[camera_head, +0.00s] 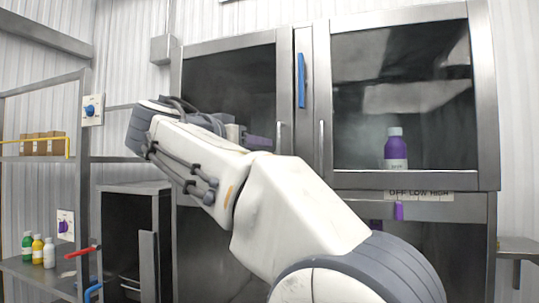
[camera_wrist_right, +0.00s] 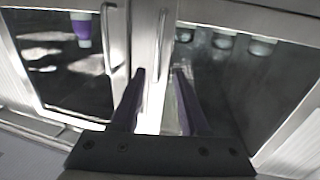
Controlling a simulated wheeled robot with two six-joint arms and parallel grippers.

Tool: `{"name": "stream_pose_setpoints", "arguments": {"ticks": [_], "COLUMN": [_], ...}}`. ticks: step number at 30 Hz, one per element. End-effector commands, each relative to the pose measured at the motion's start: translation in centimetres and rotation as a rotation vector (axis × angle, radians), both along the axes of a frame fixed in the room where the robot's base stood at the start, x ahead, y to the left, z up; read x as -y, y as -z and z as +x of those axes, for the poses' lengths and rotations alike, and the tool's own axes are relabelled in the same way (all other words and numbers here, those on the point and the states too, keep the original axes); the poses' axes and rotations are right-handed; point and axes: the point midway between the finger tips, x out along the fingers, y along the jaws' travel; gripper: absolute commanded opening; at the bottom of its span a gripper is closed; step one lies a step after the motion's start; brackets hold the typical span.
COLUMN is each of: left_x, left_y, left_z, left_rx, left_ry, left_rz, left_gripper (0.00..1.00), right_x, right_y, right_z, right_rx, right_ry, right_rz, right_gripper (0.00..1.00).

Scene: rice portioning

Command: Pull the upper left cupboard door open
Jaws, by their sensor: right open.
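The upper left cupboard door (camera_head: 230,43) has a dark glass pane in a grey metal frame and looks shut. Its upright bar handle (camera_head: 281,137) is on its right edge; in the right wrist view, turned about upside down, I take the handle (camera_wrist_right: 160,38) to be the bar nearer the jaws. My right gripper (camera_head: 262,141) is in front of this door, left of the handle. Its purple fingers are apart in the wrist view (camera_wrist_right: 160,72), close to the handle's end; whether the handle lies between them is unclear. My right arm hides the door's lower part. My left gripper is not in view.
The upper right door (camera_head: 483,100) has its own handle (camera_head: 322,145) close by, with a purple bottle (camera_head: 396,150) behind the glass. A blue lever (camera_head: 301,80) is on the post between the doors. Shelves (camera_head: 30,160) with boxes and bottles stand at the left.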

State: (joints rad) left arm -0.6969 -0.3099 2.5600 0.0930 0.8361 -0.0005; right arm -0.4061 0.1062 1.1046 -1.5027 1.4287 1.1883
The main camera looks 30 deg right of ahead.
Motion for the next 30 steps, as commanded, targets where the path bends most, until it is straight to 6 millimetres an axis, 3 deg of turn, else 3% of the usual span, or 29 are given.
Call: {"name": "stream_pose_setpoints", "arguments": {"ticks": [5,18,30], "left_x": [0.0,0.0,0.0], "left_y": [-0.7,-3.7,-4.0], "left_z": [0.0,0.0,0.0], "left_rx": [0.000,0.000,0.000], "left_ry": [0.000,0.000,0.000], "left_rz": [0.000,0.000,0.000], "left_gripper": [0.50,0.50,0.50], "right_x": [1.5,7.9,9.1], "right_y": [-0.8,-0.8,-0.4], "right_z": [0.5,4.5,5.3], "right_rx": [0.025,0.020,0.021], "right_ry": [0.018,0.014,0.010], "right_rz": [-0.004,-0.003,-0.002], "right_gripper": [0.45,0.45,0.45]}}
